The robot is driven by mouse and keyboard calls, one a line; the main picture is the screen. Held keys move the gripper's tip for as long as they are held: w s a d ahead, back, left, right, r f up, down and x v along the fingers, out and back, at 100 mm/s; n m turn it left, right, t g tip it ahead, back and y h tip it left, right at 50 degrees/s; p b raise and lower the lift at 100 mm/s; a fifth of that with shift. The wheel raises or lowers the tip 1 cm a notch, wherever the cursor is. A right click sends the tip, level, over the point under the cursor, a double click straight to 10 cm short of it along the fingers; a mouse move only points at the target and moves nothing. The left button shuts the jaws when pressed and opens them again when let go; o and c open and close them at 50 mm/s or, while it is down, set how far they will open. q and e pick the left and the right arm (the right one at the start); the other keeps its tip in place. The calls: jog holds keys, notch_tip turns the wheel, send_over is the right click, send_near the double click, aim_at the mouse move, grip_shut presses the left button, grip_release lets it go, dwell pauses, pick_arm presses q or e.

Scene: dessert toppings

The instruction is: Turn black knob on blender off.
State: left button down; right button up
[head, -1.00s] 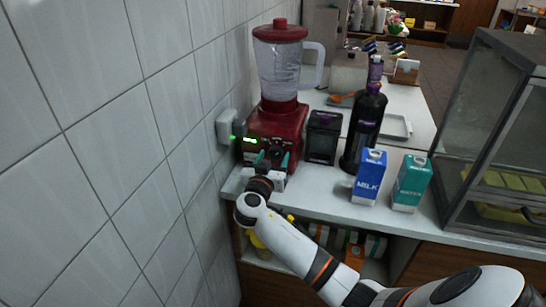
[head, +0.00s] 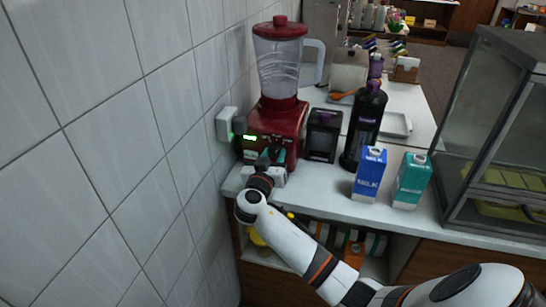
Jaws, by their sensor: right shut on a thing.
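The red blender (head: 284,118) with a clear jug and red lid stands on the white counter against the tiled wall. A green light glows on the left of its front panel. The black knob (head: 275,152) is on that panel, mostly hidden by my fingers. My right gripper (head: 271,157) reaches up from below to the blender's front, its teal-tipped fingers shut on the black knob. The knob's exact angle is hard to make out. My left gripper is not in view.
A black box-shaped container (head: 323,135) and a dark bottle (head: 363,128) stand right of the blender. A blue milk carton (head: 369,174) and a teal carton (head: 411,181) stand nearer. A wall socket (head: 226,124) is at the left, a glass case (head: 495,135) at the right.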

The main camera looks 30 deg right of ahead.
jog(key=n, duration=0.6)
jog(key=shift+n, duration=0.4)
jog(key=n+p, duration=0.1)
jog(key=n, duration=0.2)
jog(key=shift+n, duration=0.4)
jog(key=shift+n+p, duration=1)
jog(key=shift+n, duration=1.2)
jog(key=o, duration=1)
jog(key=shift+a, duration=0.1)
